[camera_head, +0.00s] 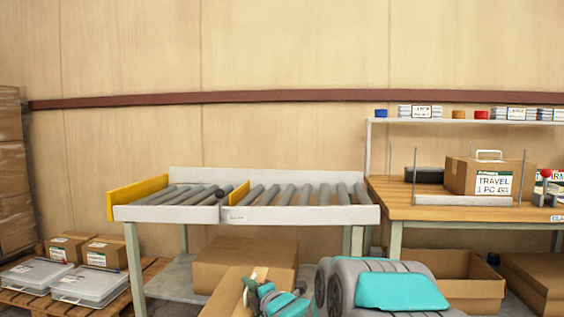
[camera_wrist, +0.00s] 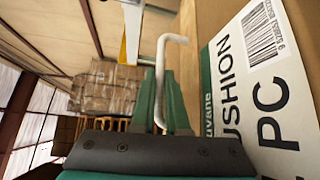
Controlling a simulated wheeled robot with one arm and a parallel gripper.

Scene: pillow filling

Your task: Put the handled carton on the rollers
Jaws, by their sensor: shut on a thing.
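My gripper (camera_wrist: 165,100) is shut on a white bent handle (camera_wrist: 165,60) of a brown carton (camera_wrist: 210,15) in the wrist view. The carton's side carries a green and white label (camera_wrist: 262,70) reading "CUSHION" and "PC". In the head view my gripper (camera_head: 268,290) is low at the bottom centre, and the carton (camera_head: 225,297) shows partly beside it, cut off by the bottom edge. The rollers (camera_head: 300,194) lie beyond and above it in the picture, on a white-framed stand. They look bare, apart from a dark cylinder end at the middle.
A yellow end plate (camera_head: 138,194) closes the rollers' left end. Another handled carton (camera_head: 465,177), labelled "TRAVEL", stands on the wooden bench (camera_head: 410,205) at right. A carton (camera_head: 250,262) shows under the rollers, and an open carton (camera_head: 450,270) below the bench. Clear bins (camera_head: 88,285) sit at lower left.

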